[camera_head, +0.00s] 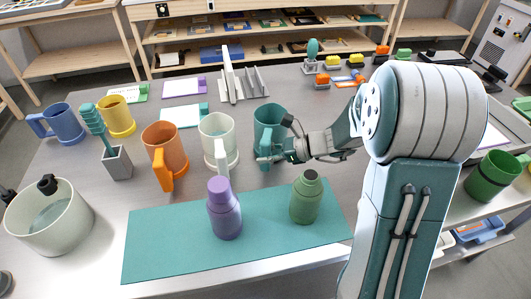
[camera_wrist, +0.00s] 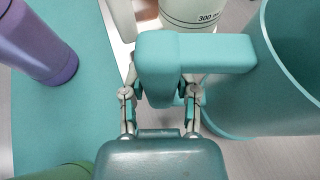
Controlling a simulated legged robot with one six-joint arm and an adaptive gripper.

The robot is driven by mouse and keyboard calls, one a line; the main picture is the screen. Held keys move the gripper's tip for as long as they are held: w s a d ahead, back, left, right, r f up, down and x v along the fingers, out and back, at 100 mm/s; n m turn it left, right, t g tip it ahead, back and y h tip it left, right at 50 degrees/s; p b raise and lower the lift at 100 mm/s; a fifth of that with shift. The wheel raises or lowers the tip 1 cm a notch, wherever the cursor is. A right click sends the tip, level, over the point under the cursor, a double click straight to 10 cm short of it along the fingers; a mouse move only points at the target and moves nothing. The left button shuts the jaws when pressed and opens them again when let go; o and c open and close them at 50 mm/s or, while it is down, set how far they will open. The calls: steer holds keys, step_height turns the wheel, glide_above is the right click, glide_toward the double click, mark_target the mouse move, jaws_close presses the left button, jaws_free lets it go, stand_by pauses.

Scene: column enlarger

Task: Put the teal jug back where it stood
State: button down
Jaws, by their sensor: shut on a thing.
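The teal jug (camera_head: 269,115) stands upright in the row of jugs, just right of the white jug (camera_head: 217,133). My gripper (camera_head: 270,156) is shut on the teal jug's handle, coming from the right in the head view. In the wrist view my gripper (camera_wrist: 160,88) has a finger on each side of the handle (camera_wrist: 170,55), and the jug's open body (camera_wrist: 285,85) is at the right. I cannot tell whether its base touches the table, as my gripper hides part of it.
A purple bottle (camera_head: 224,210) and a green bottle (camera_head: 306,197) stand on the teal mat (camera_head: 165,243) in front. The orange jug (camera_head: 165,150), yellow jug (camera_head: 117,115) and blue jug (camera_head: 63,122) are farther left. A green cup (camera_head: 492,176) is at the right.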

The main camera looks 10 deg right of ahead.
steer(key=shift+f, duration=0.5)
stand_by(0.5)
steer(key=shift+c, duration=1.4)
jaws_free()
steer(key=shift+d, duration=0.1)
steer(key=v, duration=0.8)
stand_by(0.7)
steer(key=v, duration=1.1)
steer(key=shift+s+d+r, duration=0.15)
steer(key=shift+s+d, duration=0.05)
steer(key=shift+d, duration=0.15)
